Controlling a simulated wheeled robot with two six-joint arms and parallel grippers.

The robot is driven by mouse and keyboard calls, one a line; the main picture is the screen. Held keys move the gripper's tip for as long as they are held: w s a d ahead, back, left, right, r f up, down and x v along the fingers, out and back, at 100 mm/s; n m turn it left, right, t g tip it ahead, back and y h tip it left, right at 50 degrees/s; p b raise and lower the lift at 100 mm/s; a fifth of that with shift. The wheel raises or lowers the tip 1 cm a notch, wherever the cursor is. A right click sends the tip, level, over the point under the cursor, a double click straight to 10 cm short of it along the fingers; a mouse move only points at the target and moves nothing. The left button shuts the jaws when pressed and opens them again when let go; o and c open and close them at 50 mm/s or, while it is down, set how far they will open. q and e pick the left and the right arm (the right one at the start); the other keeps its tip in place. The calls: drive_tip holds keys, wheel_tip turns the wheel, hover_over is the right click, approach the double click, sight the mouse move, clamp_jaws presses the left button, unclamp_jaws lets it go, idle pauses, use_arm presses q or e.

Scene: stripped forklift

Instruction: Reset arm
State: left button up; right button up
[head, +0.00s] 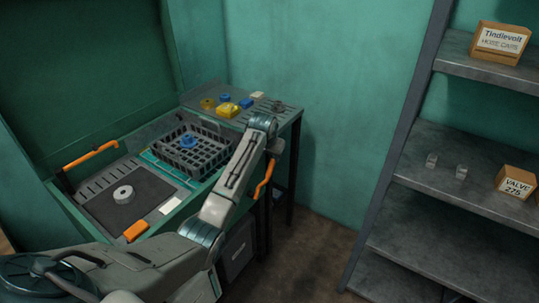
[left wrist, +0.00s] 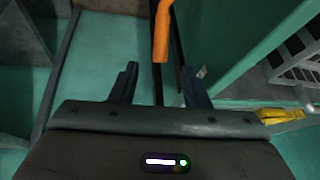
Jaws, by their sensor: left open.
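My left arm reaches from the lower left across the bench front in the head view, its wrist bent down at the bench's right end. My left gripper (left wrist: 159,72) shows in the left wrist view with its two dark fingers apart and nothing between them. An orange handle (left wrist: 163,30) lies beyond the fingertips there, in line with the gap. In the head view an orange handle (head: 265,178) shows just below the wrist; the fingertips are not clear there. My right gripper is not in view.
The green bench (head: 60,197) holds a dark crate (head: 205,160) with a blue part, a grey ring (head: 123,194), and several small yellow and blue parts. A metal shelf (head: 440,190) with boxes stands at the right. Floor between them is clear.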

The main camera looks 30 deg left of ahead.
use_arm(q)
drive_tip(key=shift+f, duration=0.1)
idle(0.3)
drive_tip(key=s+d+f+g, duration=0.1)
drive_tip(key=s+f, duration=0.7)
drive_tip(key=f, duration=0.5)
drive_tip(key=s+d+f, duration=0.1)
drive_tip(key=s+f, duration=0.7)
drive_tip(key=f, duration=0.6)
drive_tip(key=s+d+f+g, duration=0.1)
drive_tip(key=s+f, duration=0.7)
drive_tip(key=f, duration=0.5)
drive_tip(key=s+d+f, duration=0.2)
drive_tip(key=s+f, duration=0.3)
drive_tip(key=s, duration=0.9)
drive_tip(key=s+d+f+g, duration=0.1)
drive_tip(key=s+f, duration=0.5)
drive_tip(key=s, duration=0.9)
drive_tip(key=s+d+f+m+g, duration=0.1)
drive_tip(key=s+d+f, duration=0.2)
drive_tip(key=s, duration=1.1)
wheel_tip(320, 180, down, 3)
drive_tip(key=shift+s+f+h, duration=0.15)
drive_tip(key=shift+s+h, duration=0.2)
drive_tip(key=shift+h, duration=0.05)
